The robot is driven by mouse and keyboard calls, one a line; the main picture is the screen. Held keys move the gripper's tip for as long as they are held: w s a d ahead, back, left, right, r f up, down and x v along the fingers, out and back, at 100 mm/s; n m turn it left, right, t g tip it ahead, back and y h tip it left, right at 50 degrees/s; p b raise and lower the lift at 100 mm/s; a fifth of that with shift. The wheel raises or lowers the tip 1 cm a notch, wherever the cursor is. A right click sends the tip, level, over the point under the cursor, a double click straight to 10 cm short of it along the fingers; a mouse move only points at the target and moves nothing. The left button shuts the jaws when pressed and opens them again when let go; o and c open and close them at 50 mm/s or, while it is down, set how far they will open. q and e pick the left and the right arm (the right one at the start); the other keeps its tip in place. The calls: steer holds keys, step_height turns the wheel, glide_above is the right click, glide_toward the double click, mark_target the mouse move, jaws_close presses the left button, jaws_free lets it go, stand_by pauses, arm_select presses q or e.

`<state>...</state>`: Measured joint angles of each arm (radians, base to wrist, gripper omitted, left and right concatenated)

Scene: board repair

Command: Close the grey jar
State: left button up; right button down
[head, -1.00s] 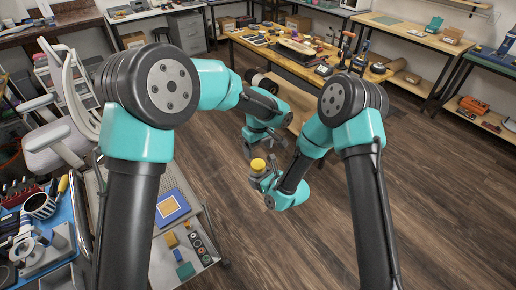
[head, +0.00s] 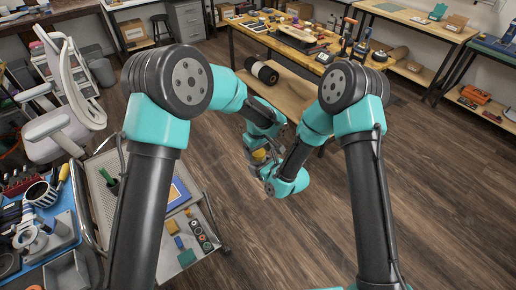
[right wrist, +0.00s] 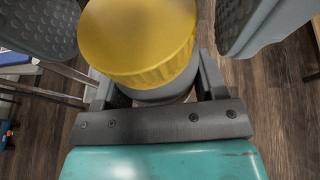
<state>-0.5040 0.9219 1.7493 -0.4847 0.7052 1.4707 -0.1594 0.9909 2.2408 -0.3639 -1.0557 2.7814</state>
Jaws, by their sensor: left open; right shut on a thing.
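The grey jar (right wrist: 165,94) has a yellow lid (right wrist: 140,38) on top; only a grey band of the body shows below the lid in the right wrist view. The lid also shows small in the head view (head: 259,155). My right gripper (head: 264,170) is shut on the jar's body below the lid. My left gripper (head: 262,146) is open close above the jar. In the right wrist view its two ridged grey fingers stand to the left and right of the lid, with gaps on both sides. Whether the lid is fully seated cannot be told.
A wooden workbench (head: 340,62) with tools stands behind the arms. A grey cart (head: 100,190) with a blue and yellow board (head: 178,192) is at the left, beside a blue tool table (head: 60,245). The floor to the right is clear.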

arm_select(q)
steer(key=c, duration=0.9)
steer(key=o, duration=1)
steer(key=shift+r, duration=2.25)
steer(key=shift+o, duration=0.2)
steer(key=o, duration=0.3)
